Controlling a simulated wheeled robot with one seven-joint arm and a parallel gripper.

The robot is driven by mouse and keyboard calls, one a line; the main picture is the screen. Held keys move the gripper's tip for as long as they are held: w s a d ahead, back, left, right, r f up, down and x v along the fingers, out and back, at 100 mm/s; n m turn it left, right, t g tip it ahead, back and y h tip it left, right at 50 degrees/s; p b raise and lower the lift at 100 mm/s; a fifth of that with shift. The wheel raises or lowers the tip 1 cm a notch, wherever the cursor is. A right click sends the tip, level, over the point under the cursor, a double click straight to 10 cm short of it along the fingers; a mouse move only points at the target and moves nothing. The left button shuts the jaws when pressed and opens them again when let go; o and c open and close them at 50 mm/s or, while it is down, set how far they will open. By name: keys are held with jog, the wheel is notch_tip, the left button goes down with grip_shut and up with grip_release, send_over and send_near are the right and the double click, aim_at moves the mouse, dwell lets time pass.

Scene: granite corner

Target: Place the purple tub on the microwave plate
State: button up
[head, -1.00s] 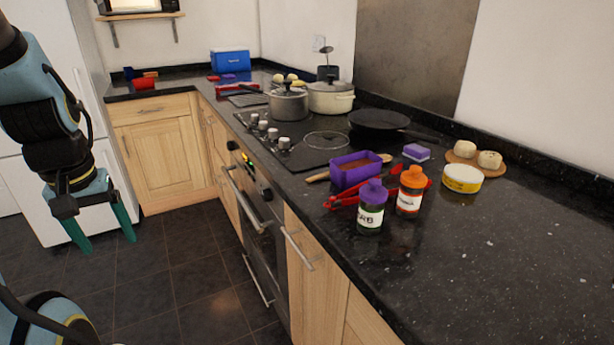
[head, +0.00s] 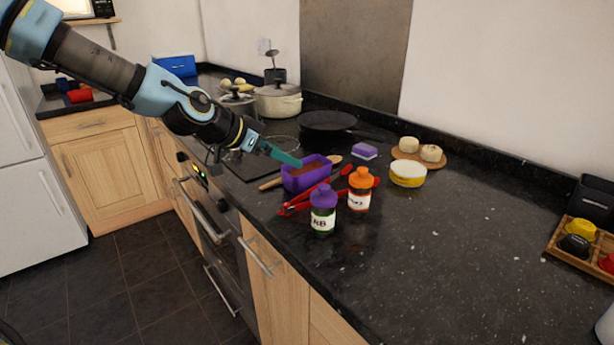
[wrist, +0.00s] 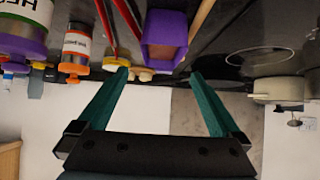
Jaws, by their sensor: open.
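The purple tub (head: 306,178) stands upright on the black counter, with brown contents showing inside. My gripper (head: 288,160) is over the tub's back left side in the head view, its green fingers pointing at it. In the wrist view, which is upside down, the tub (wrist: 165,28) appears ahead, between the lines of the two open fingers (wrist: 160,74). Nothing is held between them. A microwave (head: 103,8) shows only partly at the top left edge, on a shelf. The microwave plate is not visible.
Red tongs (head: 296,208) and a wooden spoon (head: 270,184) lie close to the tub. A purple-capped jar (head: 323,212) and an orange-capped jar (head: 360,190) stand in front. A black pan (head: 328,122) and a cream pot (head: 278,100) are behind. The right counter is mostly clear.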

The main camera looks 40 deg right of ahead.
aim_at(307, 167)
jog(key=x, duration=0.4)
jog(key=shift+d+f+p, duration=0.25)
jog(key=shift+f+p, duration=0.05)
jog(key=shift+p, duration=0.05)
jog(key=p+x, duration=0.2)
jog(key=x, duration=0.2)
jog(key=shift+w+d+f, duration=0.1)
jog(key=shift+w+d, duration=0.05)
jog(key=shift+d, duration=0.15)
jog(key=shift+d+f, duration=0.25)
jog(key=shift+f, duration=0.1)
jog(key=shift+r, duration=0.1)
grip_shut()
